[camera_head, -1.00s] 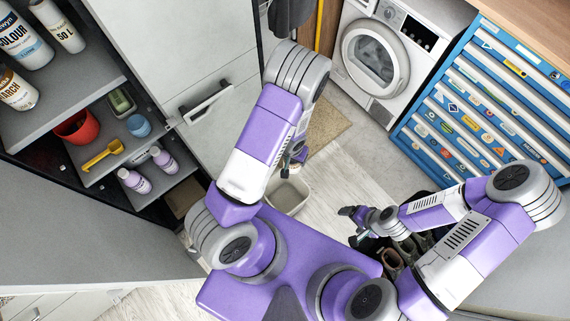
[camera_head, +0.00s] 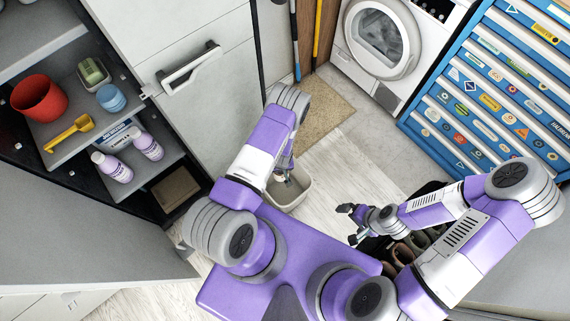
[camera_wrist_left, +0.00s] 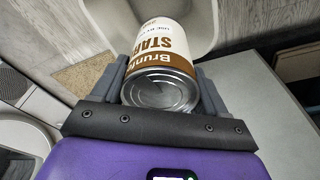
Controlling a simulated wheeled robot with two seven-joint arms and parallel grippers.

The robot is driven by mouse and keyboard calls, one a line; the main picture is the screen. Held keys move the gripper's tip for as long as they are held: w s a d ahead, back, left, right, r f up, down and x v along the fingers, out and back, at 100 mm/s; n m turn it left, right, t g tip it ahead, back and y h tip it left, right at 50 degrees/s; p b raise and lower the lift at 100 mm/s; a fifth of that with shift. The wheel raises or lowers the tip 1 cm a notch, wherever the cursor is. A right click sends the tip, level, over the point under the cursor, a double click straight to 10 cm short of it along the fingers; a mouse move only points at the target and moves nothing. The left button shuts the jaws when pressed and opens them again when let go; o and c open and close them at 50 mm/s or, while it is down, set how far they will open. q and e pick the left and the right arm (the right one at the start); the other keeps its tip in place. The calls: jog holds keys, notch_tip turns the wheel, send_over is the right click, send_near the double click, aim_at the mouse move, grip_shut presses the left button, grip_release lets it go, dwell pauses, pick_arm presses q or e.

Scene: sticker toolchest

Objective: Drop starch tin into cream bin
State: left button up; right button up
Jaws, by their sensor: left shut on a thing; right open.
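The starch tin (camera_wrist_left: 162,62), with a white and brown label and a silver metal end, is between the fingers of my left gripper (camera_wrist_left: 163,84) in the left wrist view. That gripper is shut on it. The cream bin (camera_wrist_left: 92,22) shows behind and around the tin's far end. In the head view, my left gripper (camera_head: 284,178) is over the cream bin (camera_head: 292,203), which stands on the floor. The tin is hard to make out there, and my arm hides part of the bin. My right gripper (camera_head: 353,224) is open and empty, right of the bin.
A tan mat (camera_head: 322,112) lies on the floor before the washing machine (camera_head: 378,42). A blue tool chest (camera_head: 480,95) with stickered drawers stands at right.

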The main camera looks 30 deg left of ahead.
pick_arm(q)
jog(key=shift+f+b, duration=2.3)
jog(key=shift+f, duration=0.85)
jog(key=o, duration=1.3)
jog(key=shift+o, duration=0.2)
jog(key=shift+r, duration=0.15)
jog(key=r+p, duration=0.1)
jog(key=r, duration=0.1)
jog(key=r+p, duration=0.1)
jog(key=r, duration=0.2)
jog(key=s+r+p, duration=0.1)
jog(key=r, duration=0.1)
jog(key=shift+d+r, duration=0.15)
jog(key=shift+d, duration=0.2)
